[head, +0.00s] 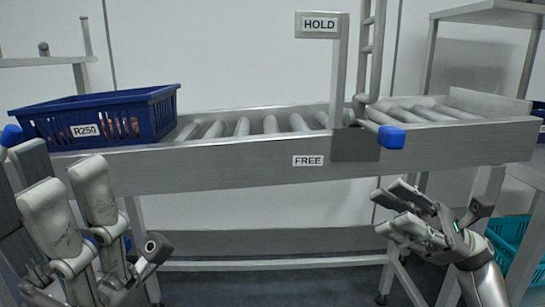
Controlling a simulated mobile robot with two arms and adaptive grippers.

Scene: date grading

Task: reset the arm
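My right gripper (388,212) is in front of the roller conveyor, below its front rail at the right, with its fingers pointing left. Its fingers are apart and nothing shows between them. My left gripper (68,184) is at the lower left, fingers up, in front of the conveyor's left end and below the blue crate. Its fingers are apart with nothing seen between them. Neither gripper appears to hold anything.
A blue crate (160,112) labelled R250, with brownish contents, sits on the left of the roller conveyor (230,168). A HOLD sign post (338,70) and a blue-ended lever (391,137) stand at the right. The middle rollers are empty. A teal crate (508,245) is low at the right.

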